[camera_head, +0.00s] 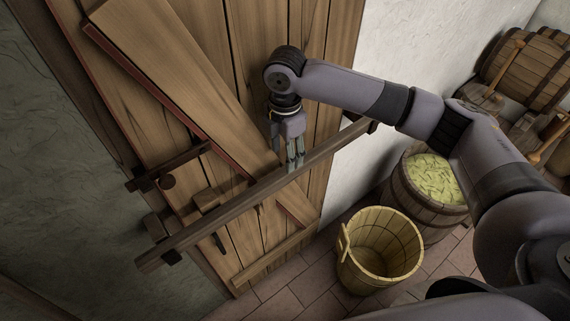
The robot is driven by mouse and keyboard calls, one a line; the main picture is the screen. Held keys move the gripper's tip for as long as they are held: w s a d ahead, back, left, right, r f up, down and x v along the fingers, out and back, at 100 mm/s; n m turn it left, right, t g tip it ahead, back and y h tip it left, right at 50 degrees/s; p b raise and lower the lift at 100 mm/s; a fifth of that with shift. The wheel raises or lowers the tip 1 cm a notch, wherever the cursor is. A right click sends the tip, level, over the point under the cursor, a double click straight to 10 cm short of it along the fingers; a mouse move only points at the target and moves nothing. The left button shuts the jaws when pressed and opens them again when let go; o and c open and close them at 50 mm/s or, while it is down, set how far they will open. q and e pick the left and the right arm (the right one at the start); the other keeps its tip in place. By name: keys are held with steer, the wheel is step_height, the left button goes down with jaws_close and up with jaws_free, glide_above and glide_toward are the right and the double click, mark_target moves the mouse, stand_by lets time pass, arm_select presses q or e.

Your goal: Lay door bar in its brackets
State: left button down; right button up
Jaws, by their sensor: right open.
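The door bar (240,207), a long dark wooden beam, lies slantwise across the plank door (305,40). Its lower left end is at a dark bracket (172,257) beside the door, and its upper right end is near a dark bracket (371,126) at the other side. It looks to lie at both brackets, but I cannot tell how deep it sits. My right gripper (295,165) is open, fingers pointing down at the bar's upper edge right of its middle. I cannot tell whether they touch it. My left gripper is not in view.
A wooden latch (170,168) sits on the door's left side above the bar. An empty wooden bucket (380,245) stands on the tiled floor below the bar's right half. Behind it are a barrel of green pieces (436,180) and a lying barrel (530,70).

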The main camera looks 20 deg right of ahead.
steer(key=shift+r, duration=1.65)
steer(key=shift+f, duration=0.1)
